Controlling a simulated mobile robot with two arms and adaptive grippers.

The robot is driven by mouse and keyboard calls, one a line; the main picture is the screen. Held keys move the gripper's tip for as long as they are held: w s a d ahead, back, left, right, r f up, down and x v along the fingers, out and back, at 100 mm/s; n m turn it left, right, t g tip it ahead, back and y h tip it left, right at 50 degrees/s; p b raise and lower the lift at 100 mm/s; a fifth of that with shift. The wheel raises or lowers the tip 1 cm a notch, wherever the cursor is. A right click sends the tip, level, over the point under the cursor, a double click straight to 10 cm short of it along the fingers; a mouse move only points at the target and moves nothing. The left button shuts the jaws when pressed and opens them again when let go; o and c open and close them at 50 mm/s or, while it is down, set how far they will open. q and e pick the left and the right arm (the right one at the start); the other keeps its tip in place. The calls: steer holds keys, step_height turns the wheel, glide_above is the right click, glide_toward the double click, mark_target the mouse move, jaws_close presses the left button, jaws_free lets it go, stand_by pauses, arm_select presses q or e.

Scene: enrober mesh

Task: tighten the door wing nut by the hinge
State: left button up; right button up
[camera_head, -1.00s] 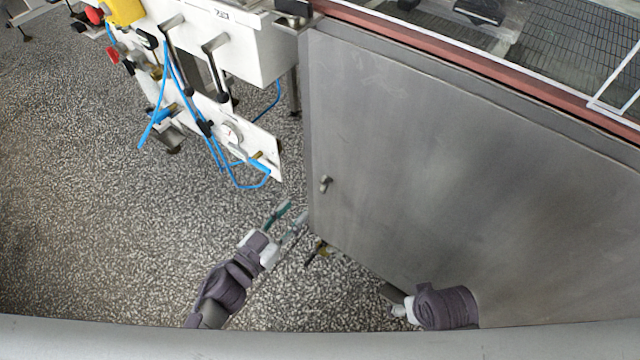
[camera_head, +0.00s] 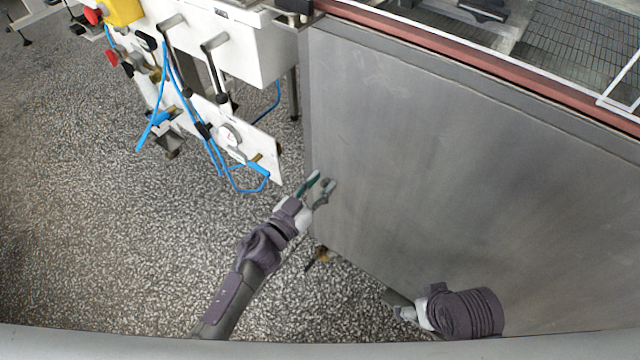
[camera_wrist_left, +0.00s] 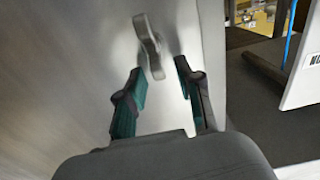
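The wing nut is a small metal piece on the grey steel door (camera_head: 430,170), near the door's left edge. In the left wrist view the wing nut (camera_wrist_left: 149,46) stands out from the door surface, just ahead of my left gripper (camera_wrist_left: 160,80) and roughly between its two teal-padded fingertips. The fingers are apart and I see no contact with it. In the head view my left gripper (camera_head: 322,182) is at the door's left edge, over the wing nut, which it partly hides (camera_head: 325,182). My right gripper (camera_head: 402,306) is low by the door's bottom edge; its fingers are unclear.
A white machine panel (camera_head: 235,135) with blue hoses (camera_head: 215,160), levers and a gauge stands left of the door. A red-brown rail (camera_head: 440,45) and wire mesh (camera_head: 560,60) lie above the door. The speckled floor (camera_head: 120,240) at the left is open.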

arm_select(q)
jaws_close()
